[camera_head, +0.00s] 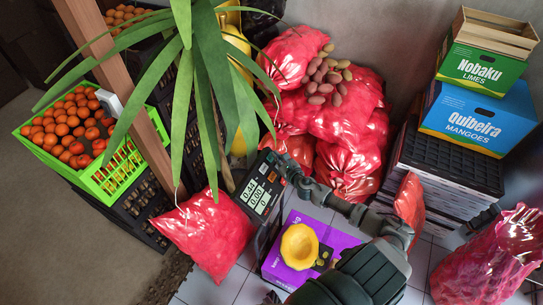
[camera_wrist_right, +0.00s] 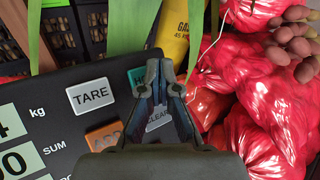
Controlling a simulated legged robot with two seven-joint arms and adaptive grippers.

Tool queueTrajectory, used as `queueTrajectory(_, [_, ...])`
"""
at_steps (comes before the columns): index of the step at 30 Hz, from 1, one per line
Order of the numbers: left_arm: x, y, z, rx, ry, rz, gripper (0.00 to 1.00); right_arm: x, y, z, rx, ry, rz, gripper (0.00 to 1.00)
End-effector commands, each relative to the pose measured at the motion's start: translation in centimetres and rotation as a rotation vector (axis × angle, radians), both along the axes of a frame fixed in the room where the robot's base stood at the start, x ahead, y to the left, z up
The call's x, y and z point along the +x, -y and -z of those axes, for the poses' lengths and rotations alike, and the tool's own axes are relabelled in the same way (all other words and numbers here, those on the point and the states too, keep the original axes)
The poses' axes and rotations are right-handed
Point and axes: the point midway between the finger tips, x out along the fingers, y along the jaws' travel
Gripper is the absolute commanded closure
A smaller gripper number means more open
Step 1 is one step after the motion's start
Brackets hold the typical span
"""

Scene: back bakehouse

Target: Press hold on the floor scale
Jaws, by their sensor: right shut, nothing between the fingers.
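The floor scale's black display panel (camera_head: 256,196) stands tilted in the middle of the head view, with lit number windows. In the right wrist view the panel (camera_wrist_right: 58,115) shows a grey TARE key (camera_wrist_right: 91,96), an orange key (camera_wrist_right: 101,138) and a grey key marked CLEAR (camera_wrist_right: 159,120), seen between my fingers. A teal key (camera_wrist_right: 135,78) is partly covered by a finger. No key marked hold can be read. My right gripper (camera_head: 281,163) is shut and empty, its tips (camera_wrist_right: 159,65) over the panel's key side; I cannot tell if they touch. My left gripper is out of view.
A purple box (camera_head: 334,238) with a yellow squash (camera_head: 299,246) stands beside the panel. Red sacks (camera_head: 345,120) crowd behind my right gripper, and another red sack (camera_head: 205,235) lies left. Long plant leaves (camera_head: 183,90) hang near the panel. A green orange crate (camera_head: 118,170) stands left.

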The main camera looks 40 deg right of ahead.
Motion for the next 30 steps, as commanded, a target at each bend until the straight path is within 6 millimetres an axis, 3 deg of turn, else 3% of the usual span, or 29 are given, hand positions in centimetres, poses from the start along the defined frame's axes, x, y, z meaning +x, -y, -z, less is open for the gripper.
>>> queueTrajectory(8, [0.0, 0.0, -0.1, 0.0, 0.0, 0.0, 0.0, -0.1, 0.1, -0.1, 0.0, -0.001, 0.0, 1.0])
queueTrajectory(21, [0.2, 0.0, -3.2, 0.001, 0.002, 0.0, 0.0, -2.6, 1.3, -3.3, 0.0, -0.001, 0.0, 1.0])
queueTrajectory(30, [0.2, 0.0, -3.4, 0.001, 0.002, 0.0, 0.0, -3.0, 1.6, -3.6, 0.0, 0.0, 0.0, 1.0])
